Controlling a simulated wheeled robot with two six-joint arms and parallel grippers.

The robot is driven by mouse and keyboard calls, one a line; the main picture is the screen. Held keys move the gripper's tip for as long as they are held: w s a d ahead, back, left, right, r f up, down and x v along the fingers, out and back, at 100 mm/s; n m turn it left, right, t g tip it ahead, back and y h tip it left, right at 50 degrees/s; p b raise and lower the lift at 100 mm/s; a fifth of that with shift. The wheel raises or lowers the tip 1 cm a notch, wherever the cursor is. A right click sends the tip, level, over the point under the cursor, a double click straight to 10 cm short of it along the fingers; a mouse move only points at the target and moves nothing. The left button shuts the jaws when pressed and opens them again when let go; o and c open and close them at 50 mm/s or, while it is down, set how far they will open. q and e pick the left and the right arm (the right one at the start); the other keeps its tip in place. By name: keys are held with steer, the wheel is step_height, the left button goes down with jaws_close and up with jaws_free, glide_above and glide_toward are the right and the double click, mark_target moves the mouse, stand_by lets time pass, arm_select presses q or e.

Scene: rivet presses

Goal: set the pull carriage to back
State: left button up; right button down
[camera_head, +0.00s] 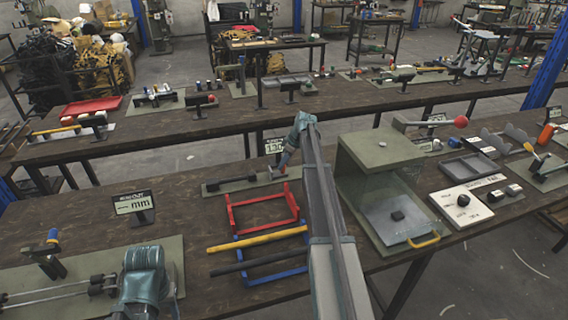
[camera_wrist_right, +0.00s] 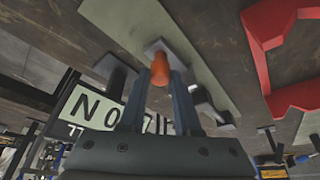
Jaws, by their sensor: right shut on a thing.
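The pull carriage (camera_head: 278,172) is a small grey block at the right of a long grey-green base plate (camera_head: 228,187) on the near bench. In the right wrist view its orange handle (camera_wrist_right: 160,70) stands up from a grey block (camera_wrist_right: 172,52). My right gripper (camera_head: 283,161) reaches down onto it from above, and its fingers (camera_wrist_right: 160,92) are shut on the orange handle. A thin rod runs left along the plate towards a smaller block (camera_head: 212,187). Part of my left arm shows at the lower left, but its gripper is not visible.
A number sign (camera_head: 274,146) stands just behind the plate. A red frame (camera_head: 232,215) and a blue frame (camera_head: 262,281) lie in front. A green-grey box (camera_head: 375,155) stands to the right. A "mm" sign (camera_head: 133,203) stands left. Bare bench lies between that sign and the plate.

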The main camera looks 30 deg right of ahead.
mark_target(270, 169)
steer(key=a, duration=0.2)
steer(key=w+a, duration=0.1)
steer(key=a, duration=0.2)
steer(key=shift+w+a, duration=0.1)
steer(key=shift+a, duration=0.15)
steer(key=c, duration=0.6)
jaws_free()
steer(key=shift+a, duration=0.1)
steer(key=shift+r, duration=0.1)
steer(key=shift+r+p, duration=0.2)
steer(key=shift+p, duration=0.1)
steer(key=p+v, duration=1.2)
steer(key=v, duration=0.1)
